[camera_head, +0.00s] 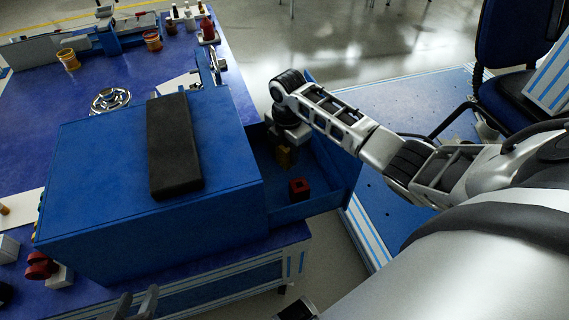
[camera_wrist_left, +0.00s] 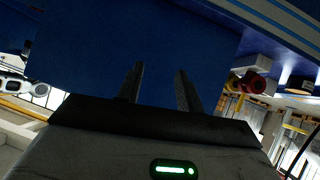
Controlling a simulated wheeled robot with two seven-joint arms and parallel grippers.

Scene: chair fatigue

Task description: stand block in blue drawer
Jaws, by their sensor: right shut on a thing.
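The blue drawer (camera_head: 318,205) is pulled out from the right side of a blue cabinet (camera_head: 215,215). My right gripper (camera_head: 285,150) points down into it and is shut on a brownish-yellow block (camera_head: 285,157). The block looks upright; I cannot tell whether it touches the drawer floor. A red block (camera_head: 299,188) with a dark opening in its top sits in the drawer, nearer the front and apart from the held block. My left gripper (camera_head: 137,303) is open and empty near the cabinet's front; its fingers also show in the left wrist view (camera_wrist_left: 158,88), before a blue surface.
A long black block (camera_head: 173,146) lies on the cabinet top. The blue table (camera_head: 110,80) behind carries a round metal part (camera_head: 110,100), cups and small items. A red-and-white part (camera_head: 42,268) is at the lower left. A chair (camera_head: 505,80) stands at the upper right.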

